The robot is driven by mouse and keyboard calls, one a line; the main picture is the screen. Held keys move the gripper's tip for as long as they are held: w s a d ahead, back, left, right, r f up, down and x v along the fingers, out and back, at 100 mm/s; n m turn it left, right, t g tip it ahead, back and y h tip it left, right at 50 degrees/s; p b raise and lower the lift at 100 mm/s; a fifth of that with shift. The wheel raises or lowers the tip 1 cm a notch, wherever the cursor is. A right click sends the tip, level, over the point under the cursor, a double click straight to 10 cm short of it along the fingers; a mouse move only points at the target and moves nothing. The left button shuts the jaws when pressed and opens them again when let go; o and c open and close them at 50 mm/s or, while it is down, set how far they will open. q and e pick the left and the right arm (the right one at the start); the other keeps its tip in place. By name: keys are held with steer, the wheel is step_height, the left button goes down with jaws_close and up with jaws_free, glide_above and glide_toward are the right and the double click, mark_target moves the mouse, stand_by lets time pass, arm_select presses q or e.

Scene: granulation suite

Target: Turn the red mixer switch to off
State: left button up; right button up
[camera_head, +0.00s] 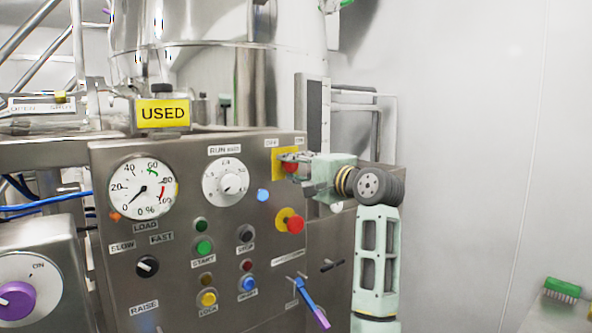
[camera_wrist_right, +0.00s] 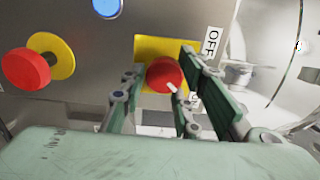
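The red mixer switch (camera_head: 290,167) is a round red knob on a yellow plate (camera_head: 278,172) at the panel's top right corner. In the right wrist view, the red knob (camera_wrist_right: 162,72) has a white pointer mark turned toward a partly hidden label (camera_wrist_right: 195,101), away from the OFF label (camera_wrist_right: 212,41). My right gripper (camera_head: 300,168) is at the switch and hides part of it in the head view. In the wrist view its fingers (camera_wrist_right: 163,62) stand apart on either side of the knob; whether they touch it is unclear. My left gripper is out of view.
A red emergency button (camera_head: 295,224) on a yellow ring sits just below the switch. The steel panel (camera_head: 125,240) also carries dials, coloured buttons and a blue-purple lever (camera_head: 312,303). A yellow USED sign (camera_head: 162,113) stands above. Free room lies right, before the white wall.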

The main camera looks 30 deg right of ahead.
steer(key=shift+w+f, duration=0.1)
steer(key=shift+f, duration=0.2)
steer(key=c, duration=0.5)
steer(key=shift+f, duration=0.1)
steer(key=shift+n, duration=0.4)
steer(key=n, duration=0.2)
steer(key=shift+n+p, duration=0.4)
steer(key=n, duration=0.2)
steer(key=n+p, duration=0.1)
steer(key=n, duration=0.1)
steer(key=shift+d+n, duration=0.2)
steer(key=shift+n, duration=0.1)
steer(key=n, duration=0.1)
steer(key=n+p, duration=0.1)
steer(key=n, duration=0.3)
steer(key=shift+d+r+p, duration=0.1)
steer(key=shift+r+p, duration=0.15)
steer(key=shift+p, duration=0.15)
steer(key=shift+r+n+p, duration=0.15)
steer(key=shift+n+p, duration=0.25)
steer(key=shift+n, duration=0.8)
steer(key=shift+r+n+p, duration=0.1)
steer(key=shift+n+p, duration=0.3)
steer(key=shift+n, duration=0.8)
steer(key=shift+d, duration=0.1)
